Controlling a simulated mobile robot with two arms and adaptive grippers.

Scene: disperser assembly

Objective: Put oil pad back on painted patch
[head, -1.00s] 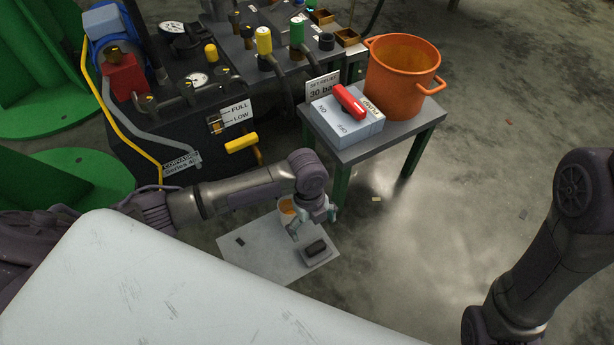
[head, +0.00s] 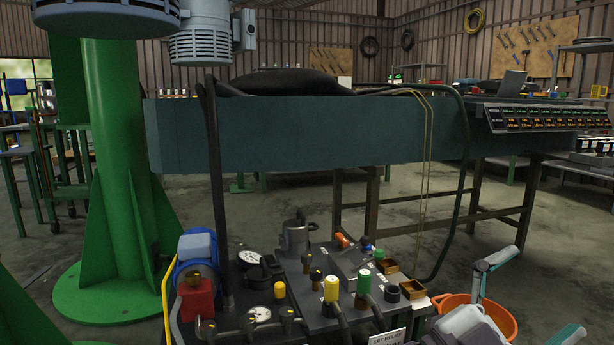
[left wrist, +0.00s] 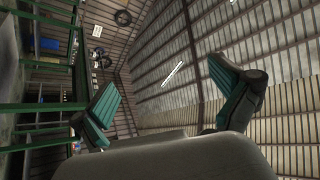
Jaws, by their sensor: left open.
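My left gripper (head: 543,290) is raised at the lower right of the head view, in front of the orange pot (head: 494,310). Its two fingers are spread wide. In the left wrist view the fingers (left wrist: 165,75) are apart with nothing between them, and the camera looks up at the wall and roof. Neither the oil pad nor the painted patch shows in either view now. My right gripper is out of view.
The hydraulic unit with gauges (head: 259,314) and coloured valves stands at the bottom centre. A green column (head: 120,170) rises at left. Bare floor (head: 310,190) lies under the bench.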

